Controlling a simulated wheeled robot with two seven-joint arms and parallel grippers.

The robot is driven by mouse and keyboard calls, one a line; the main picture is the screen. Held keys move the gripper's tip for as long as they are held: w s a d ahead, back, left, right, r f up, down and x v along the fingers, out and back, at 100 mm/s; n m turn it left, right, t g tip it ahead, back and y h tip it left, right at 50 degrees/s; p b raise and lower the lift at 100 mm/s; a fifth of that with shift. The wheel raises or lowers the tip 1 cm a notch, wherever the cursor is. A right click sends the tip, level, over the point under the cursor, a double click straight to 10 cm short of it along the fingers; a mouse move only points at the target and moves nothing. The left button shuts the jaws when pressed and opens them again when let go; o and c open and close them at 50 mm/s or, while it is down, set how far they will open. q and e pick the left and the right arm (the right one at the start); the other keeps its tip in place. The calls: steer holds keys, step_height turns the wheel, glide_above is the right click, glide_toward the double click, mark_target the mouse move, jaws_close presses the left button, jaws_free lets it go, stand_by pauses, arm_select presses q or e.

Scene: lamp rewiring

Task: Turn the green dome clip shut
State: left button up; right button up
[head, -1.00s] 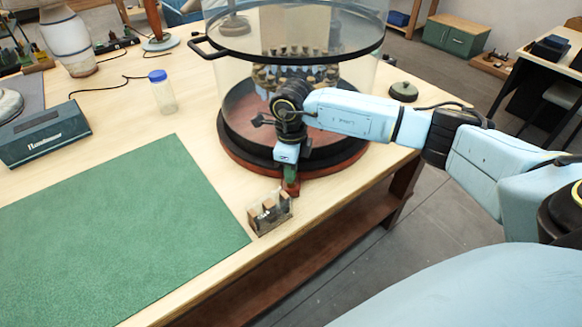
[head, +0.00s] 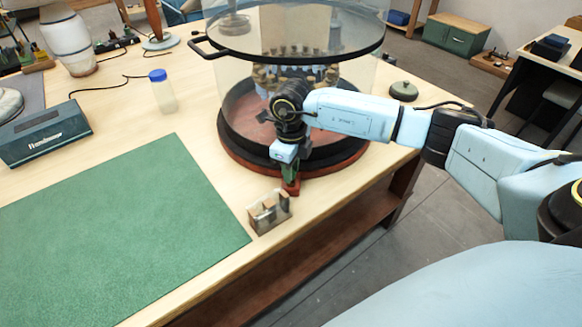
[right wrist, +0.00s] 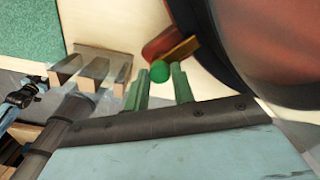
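The clear dome (head: 232,95) stands on a round dark-rimmed red-brown base (head: 232,150) on the bench. My right gripper (head: 290,178) points down at the base's front edge, above a small red tab (head: 291,190). In the right wrist view, the green ball-shaped knob of the clip (right wrist: 160,71) lies between the two green fingertips of my right gripper (right wrist: 160,78). The fingers stand apart, with a narrow gap seeming to show beside the knob. A brass-coloured bar (right wrist: 180,47) lies beside the knob, over the red tab (right wrist: 160,43). My left gripper is out of view.
A small slotted holder (head: 268,213) stands on the bench just in front of the clip; it also shows in the right wrist view (right wrist: 95,72). A green mat (head: 120,230) lies to the left. A blue-capped jar (head: 163,92) stands behind it. The bench's front edge is close.

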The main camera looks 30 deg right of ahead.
steer(key=o, duration=0.3)
steer(key=shift+o, duration=0.2)
step_height(320, 180, up, 13)
steer(key=shift+r, duration=0.2)
stand_by(0.6)
